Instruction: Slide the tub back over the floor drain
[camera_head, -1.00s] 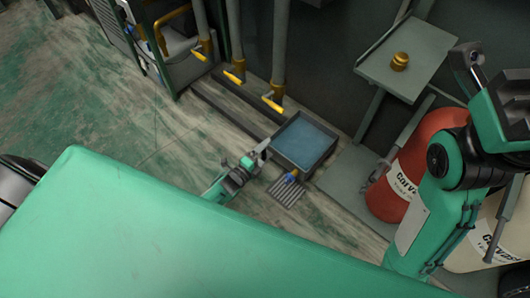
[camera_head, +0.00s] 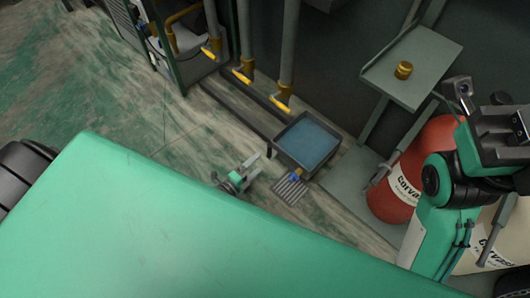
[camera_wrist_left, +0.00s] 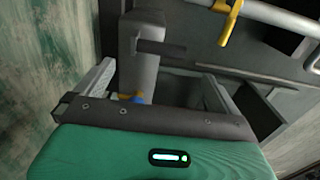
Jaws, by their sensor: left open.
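The tub (camera_head: 281,162) is a dark square basin with bluish liquid, standing on the floor by the wall in the head view. The floor drain grate (camera_head: 291,188) lies uncovered just in front of it, with a small blue and yellow fitting (camera_head: 296,175) between them. My left gripper (camera_head: 258,162) is open, just left of the tub. In the left wrist view the tub's grey rim (camera_wrist_left: 140,65) and dark handle (camera_wrist_left: 160,48) show between the open fingers; contact cannot be told. My right arm (camera_head: 450,180) is at the right; its finger state is unclear.
Pipes with yellow valve handles (camera_head: 281,103) stand behind the tub. A red cylinder (camera_head: 395,198) and a shelf with a brass fitting (camera_head: 403,70) are to the right. The floor left of my left gripper is clear.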

